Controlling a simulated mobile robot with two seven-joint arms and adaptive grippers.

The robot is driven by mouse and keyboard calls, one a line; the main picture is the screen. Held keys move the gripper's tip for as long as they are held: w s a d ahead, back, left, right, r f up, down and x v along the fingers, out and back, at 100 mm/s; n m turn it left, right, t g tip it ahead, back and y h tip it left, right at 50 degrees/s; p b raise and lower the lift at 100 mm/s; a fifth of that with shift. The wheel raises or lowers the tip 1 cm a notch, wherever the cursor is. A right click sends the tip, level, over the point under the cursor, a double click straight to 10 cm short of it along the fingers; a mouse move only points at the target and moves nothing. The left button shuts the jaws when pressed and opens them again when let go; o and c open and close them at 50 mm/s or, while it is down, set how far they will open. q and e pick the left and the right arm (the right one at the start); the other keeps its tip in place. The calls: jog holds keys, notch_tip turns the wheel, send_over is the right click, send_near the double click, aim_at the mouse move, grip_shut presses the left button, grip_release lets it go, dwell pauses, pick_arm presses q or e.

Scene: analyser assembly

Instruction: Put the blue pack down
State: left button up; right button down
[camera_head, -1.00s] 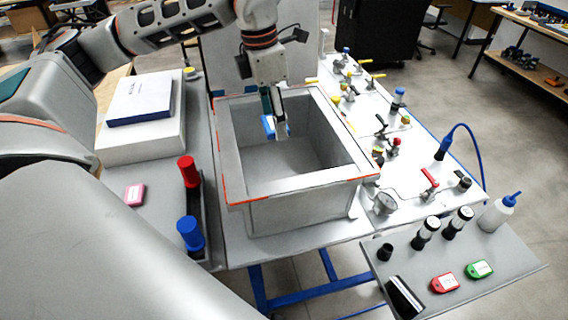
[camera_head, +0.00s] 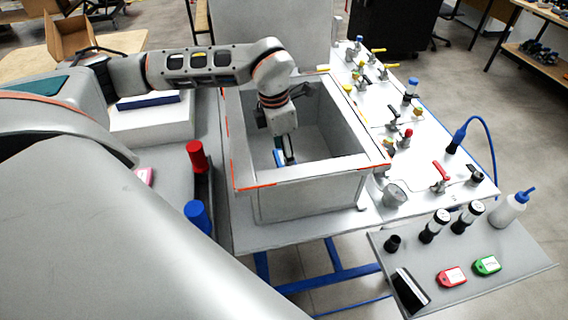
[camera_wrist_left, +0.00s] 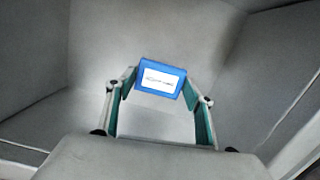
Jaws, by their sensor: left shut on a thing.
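The blue pack (camera_wrist_left: 161,79) has a white label and sits between the fingertips of my left gripper (camera_wrist_left: 160,92) in the left wrist view. In the head view my left gripper (camera_head: 285,156) reaches down into the open grey box (camera_head: 310,178), and a bit of the blue pack (camera_head: 278,157) shows beside its fingers. The gripper is shut on the pack. The box's bare inner walls surround the pack. I cannot tell whether the pack touches the box floor. My right gripper is not in view.
A panel (camera_head: 425,150) with valves and gauges lies right of the box. A grey shelf (camera_head: 510,262) in front holds bottles and red and green tags. Red (camera_head: 197,157) and blue (camera_head: 197,215) cylinders stand left of the box. A white block (camera_head: 152,122) carries a blue-edged item.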

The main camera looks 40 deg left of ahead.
aim_at(279, 158)
pick_arm(q)
notch_tip(279, 158, down, 4)
jog(key=shift+f, duration=0.1)
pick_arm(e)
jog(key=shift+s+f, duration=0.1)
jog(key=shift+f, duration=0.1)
pick_arm(q)
jog(key=shift+f, duration=0.1)
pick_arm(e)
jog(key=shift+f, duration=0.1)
pick_arm(q)
jog(key=o, duration=1.1)
jog(key=shift+f, duration=0.1)
jog(key=shift+r, duration=0.4)
jog(key=r, duration=0.7)
jog(key=s+r, duration=0.1)
jog(key=r, duration=0.3)
jog(key=shift+s+a+r, duration=0.1)
jog(key=shift+a+r, duration=0.15)
jog(key=shift+a, duration=0.15)
